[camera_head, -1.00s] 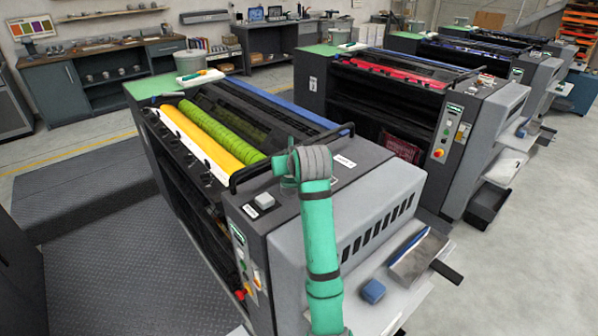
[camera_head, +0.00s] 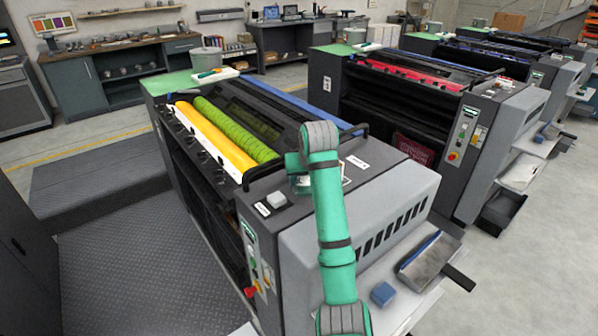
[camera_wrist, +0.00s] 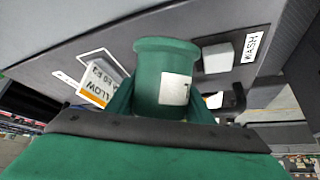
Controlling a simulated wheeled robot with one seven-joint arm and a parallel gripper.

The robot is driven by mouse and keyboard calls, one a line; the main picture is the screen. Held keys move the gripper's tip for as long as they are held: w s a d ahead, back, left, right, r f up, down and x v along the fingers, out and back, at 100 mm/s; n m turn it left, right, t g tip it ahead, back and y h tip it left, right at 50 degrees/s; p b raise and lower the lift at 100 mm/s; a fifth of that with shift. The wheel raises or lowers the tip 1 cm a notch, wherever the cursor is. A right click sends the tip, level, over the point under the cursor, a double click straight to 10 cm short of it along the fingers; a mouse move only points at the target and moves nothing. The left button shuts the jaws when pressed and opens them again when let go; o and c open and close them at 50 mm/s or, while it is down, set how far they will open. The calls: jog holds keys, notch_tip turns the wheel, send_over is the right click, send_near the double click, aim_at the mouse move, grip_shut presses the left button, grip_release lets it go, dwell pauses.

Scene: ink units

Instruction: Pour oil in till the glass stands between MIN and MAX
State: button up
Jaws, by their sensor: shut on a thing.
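My gripper (camera_wrist: 165,105) is shut on a green, round-topped container (camera_wrist: 166,68) with a pale label, seen close up in the wrist view. The label is only partly readable. In the head view my gripper (camera_head: 297,170) is mostly hidden behind my arm, over the near end of the closest press (camera_head: 350,215). The held container is hard to make out there. I cannot pick out a glass or MIN and MAX marks in either view, and no oil is visible.
In the wrist view a white and yellow card (camera_wrist: 101,80) and a pale block (camera_wrist: 217,58) beside a WASH label (camera_wrist: 249,47) lie close to the container. A side shelf holds a blue block (camera_head: 383,293) and a metal tray (camera_head: 428,260). Grey floor is clear at right.

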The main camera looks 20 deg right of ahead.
jog(key=shift+s+a+f+g, duration=0.15)
jog(key=shift+s+f+g, duration=0.05)
jog(key=shift+s+g, duration=0.25)
jog(key=shift+s+a+f+g, duration=0.15)
jog(key=shift+s+g, duration=0.15)
jog(key=shift+g, duration=0.25)
jog(key=shift+a+r, duration=0.1)
jog(key=shift+r, duration=0.05)
jog(key=shift+a+g, duration=0.1)
jog(key=shift+g, duration=0.2)
jog(key=shift+s, duration=0.15)
jog(key=shift+s+f+g, duration=0.35)
jog(key=shift+f+g, duration=0.05)
jog(key=shift+f, duration=0.1)
jog(key=shift+s+f+g+y, duration=0.2)
jog(key=shift+s+f+g, duration=0.15)
jog(key=shift+s+g, duration=0.5)
jog(key=shift+s+f+g+y, duration=0.2)
jog(key=shift+s+f+g, duration=0.15)
jog(key=shift+g, duration=0.8)
dwell(3.0)
jog(key=shift+r, duration=0.1)
